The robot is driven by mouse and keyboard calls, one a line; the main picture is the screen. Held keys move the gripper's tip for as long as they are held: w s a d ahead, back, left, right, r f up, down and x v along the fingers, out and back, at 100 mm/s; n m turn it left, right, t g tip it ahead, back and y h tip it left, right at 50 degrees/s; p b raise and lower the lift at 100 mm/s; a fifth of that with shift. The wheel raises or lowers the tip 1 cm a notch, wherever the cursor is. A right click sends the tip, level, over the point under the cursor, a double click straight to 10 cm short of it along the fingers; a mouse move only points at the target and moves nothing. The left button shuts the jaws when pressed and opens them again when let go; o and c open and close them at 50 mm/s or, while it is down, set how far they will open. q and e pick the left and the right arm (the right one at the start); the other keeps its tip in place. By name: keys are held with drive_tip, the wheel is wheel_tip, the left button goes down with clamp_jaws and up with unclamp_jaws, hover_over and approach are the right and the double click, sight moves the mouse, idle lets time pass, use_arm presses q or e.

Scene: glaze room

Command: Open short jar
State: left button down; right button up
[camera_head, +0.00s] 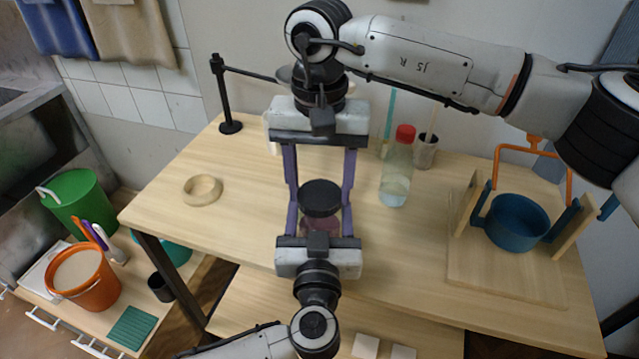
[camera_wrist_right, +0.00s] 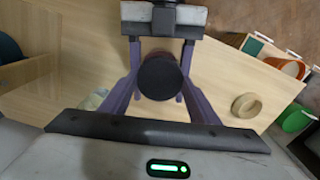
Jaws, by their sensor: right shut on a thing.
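The short jar (camera_head: 319,228) has a pinkish body and a round black lid (camera_head: 320,199). It stands upright near the middle of the table's front part. My right gripper (camera_head: 322,192) reaches in from the back with purple fingers shut on the lid. The lid appears to sit on the body. My left gripper (camera_head: 319,230) comes from the front, its fingers on either side of the jar body. I cannot tell whether they touch it.
A bottle with a red cap (camera_head: 397,168) stands close on the right, with a dark cup (camera_head: 425,152) behind it. A blue pot (camera_head: 515,222) sits in a stand at the far right. A wooden ring (camera_head: 202,190) lies at left. Bare table surrounds the ring.

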sight(320, 194)
drive_tip(key=shift+n, duration=1.1)
drive_tip(key=shift+r, duration=0.15)
drive_tip(key=shift+r, duration=1)
drive_tip(key=shift+r, duration=2)
use_arm(q)
drive_tip(key=shift+c, duration=2.4)
unclamp_jaws()
